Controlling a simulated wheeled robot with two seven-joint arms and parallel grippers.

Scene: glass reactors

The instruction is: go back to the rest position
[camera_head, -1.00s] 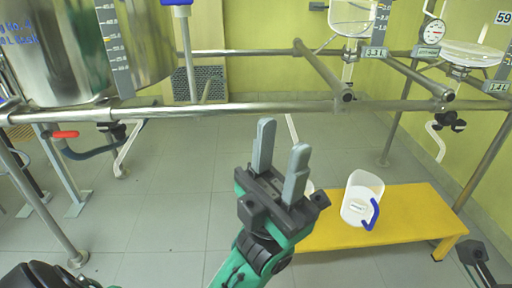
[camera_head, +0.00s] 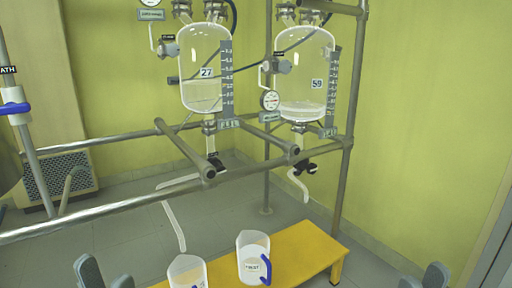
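My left gripper (camera_head: 106,277) shows only its grey fingers at the bottom left edge. They stand apart with nothing seen between them. My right gripper (camera_head: 423,279) shows its finger ends at the bottom right, also apart with nothing seen between them. The rest of both arms is below the picture. Both grippers are clear of the two beakers between them.
Two white beakers, one on the left (camera_head: 186,272) and one with a blue handle (camera_head: 252,258), are at the yellow bench (camera_head: 310,252). Glass reactors 27 (camera_head: 203,62) and 59 (camera_head: 303,75) hang behind the steel frame (camera_head: 110,207).

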